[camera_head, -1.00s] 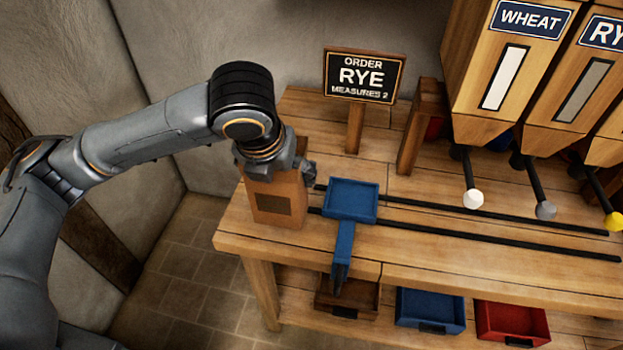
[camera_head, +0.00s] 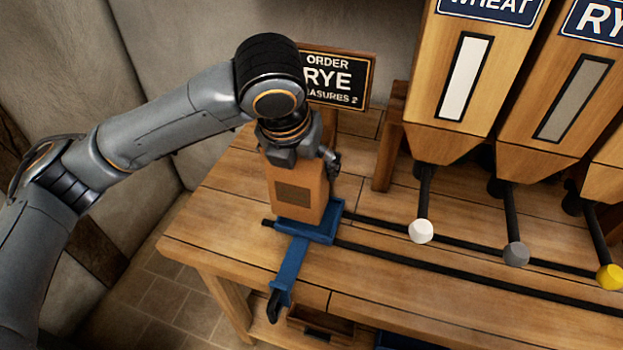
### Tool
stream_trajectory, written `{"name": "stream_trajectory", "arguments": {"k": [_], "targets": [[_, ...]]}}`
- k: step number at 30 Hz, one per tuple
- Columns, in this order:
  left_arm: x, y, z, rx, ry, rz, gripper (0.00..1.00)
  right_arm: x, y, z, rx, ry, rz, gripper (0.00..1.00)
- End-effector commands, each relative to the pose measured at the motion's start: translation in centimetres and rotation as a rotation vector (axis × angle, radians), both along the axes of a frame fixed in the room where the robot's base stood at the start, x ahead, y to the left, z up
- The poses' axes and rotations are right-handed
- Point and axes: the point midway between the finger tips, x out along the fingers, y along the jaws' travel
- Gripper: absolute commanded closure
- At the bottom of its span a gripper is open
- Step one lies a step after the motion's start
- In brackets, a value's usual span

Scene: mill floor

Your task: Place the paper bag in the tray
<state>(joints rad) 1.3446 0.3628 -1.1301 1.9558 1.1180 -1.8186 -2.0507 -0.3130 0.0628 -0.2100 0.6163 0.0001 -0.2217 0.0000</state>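The paper bag (camera_head: 298,190), brown with a dark square patch on its front, is upright over the blue tray (camera_head: 322,233). Its lower end covers much of the tray, and I cannot tell whether it touches the tray floor or hangs just above. The tray's rim shows at the right and front, and its blue handle points toward the table's front edge. My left gripper (camera_head: 302,158) is at the top of the bag, shut on it; part of the bag's top is hidden by the gripper. My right gripper is not in view.
The tray sits at the left end of two dark rails (camera_head: 430,262) on the wooden table (camera_head: 215,220). An order sign (camera_head: 337,80) reading RYE stands behind my arm. Wooden hoppers with levers, one white-knobbed (camera_head: 420,231), stand to the right. The table's left end is clear.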

Motion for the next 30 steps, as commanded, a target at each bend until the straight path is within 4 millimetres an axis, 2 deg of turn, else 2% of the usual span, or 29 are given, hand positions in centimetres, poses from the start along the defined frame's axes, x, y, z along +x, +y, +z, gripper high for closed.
{"name": "stream_trajectory", "arguments": {"k": [3, 9, 14, 17, 23, 30], "targets": [[2.0, -0.6, -2.4, 0.002, 0.006, 0.002, 0.47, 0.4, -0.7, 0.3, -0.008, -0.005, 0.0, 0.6], [4.0, -1.3, -4.7, 0.0, 0.001, 0.0, 0.47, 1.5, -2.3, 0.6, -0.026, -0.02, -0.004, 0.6], [4.5, -1.4, -5.4, -0.001, 0.0, 0.0, 0.47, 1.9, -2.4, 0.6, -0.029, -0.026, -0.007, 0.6], [5.2, -1.6, -6.4, 0.002, 0.003, 0.0, 0.47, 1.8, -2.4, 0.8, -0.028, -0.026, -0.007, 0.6], [5.0, -1.5, -9.1, 0.001, 0.002, -0.001, 0.47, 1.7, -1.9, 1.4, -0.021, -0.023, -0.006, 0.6], [5.0, -1.6, -9.2, 0.0, 0.0, -0.001, 0.47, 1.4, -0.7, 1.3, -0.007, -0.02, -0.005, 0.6]]}}
